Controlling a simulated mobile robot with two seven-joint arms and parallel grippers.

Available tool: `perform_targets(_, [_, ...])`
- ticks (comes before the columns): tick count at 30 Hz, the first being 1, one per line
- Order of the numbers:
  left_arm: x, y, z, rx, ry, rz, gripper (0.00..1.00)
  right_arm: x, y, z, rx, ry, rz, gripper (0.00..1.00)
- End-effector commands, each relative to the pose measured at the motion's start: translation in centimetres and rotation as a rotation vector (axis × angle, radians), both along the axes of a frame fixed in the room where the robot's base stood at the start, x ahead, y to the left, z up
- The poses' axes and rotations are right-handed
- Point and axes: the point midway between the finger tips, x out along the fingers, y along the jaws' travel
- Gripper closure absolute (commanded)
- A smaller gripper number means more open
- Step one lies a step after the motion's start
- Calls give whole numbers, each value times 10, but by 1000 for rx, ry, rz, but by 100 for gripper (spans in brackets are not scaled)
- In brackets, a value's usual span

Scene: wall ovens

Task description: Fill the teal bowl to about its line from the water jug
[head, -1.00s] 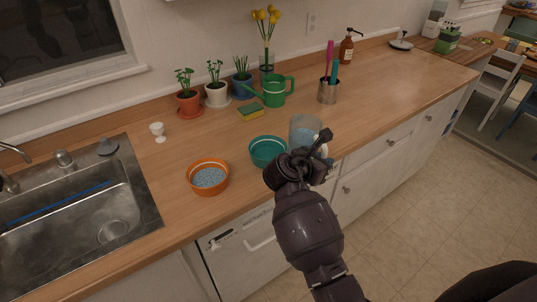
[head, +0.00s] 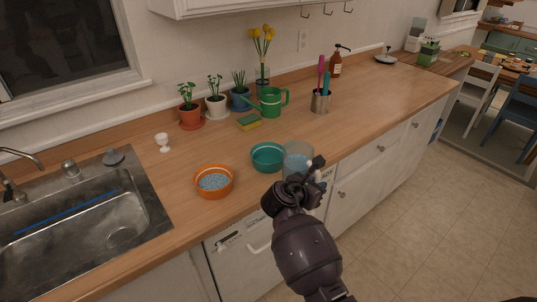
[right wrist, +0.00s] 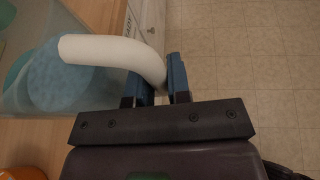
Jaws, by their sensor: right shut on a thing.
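The teal bowl (head: 267,158) stands on the counter. Its inside looks plain teal; I cannot make out a line or any water in it. The clear water jug (head: 298,153), with bluish water in it, is just right of the bowl and looks roughly upright. My right gripper (head: 316,176) is at the jug's near right side. In the right wrist view, its blue fingers (right wrist: 160,80) are shut on the jug's white handle (right wrist: 115,52). The jug's base is partly hidden, so I cannot tell whether it touches the counter. My left gripper is not in view.
An orange bowl (head: 214,182) of bluish contents stands left of the teal bowl. A sponge (head: 249,122), a green watering can (head: 270,102) and potted plants stand behind. The sink (head: 85,215) is at the left.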

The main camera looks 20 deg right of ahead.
Motion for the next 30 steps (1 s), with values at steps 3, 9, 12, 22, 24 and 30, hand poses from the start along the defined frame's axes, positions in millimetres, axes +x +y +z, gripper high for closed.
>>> perform_targets(3, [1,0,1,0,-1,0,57,1,0,2,-2,5,0,100])
perform_targets(9, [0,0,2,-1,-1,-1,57,1,0,4,-7,21,-1,100])
perform_targets(12, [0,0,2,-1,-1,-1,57,2,0,5,-9,29,-2,100])
perform_targets(22, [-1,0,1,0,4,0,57,3,1,9,-17,56,0,100])
perform_targets(24, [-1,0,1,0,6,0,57,3,1,9,-19,61,-1,100])
perform_targets(30, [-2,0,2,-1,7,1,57,4,1,11,-23,78,0,100])
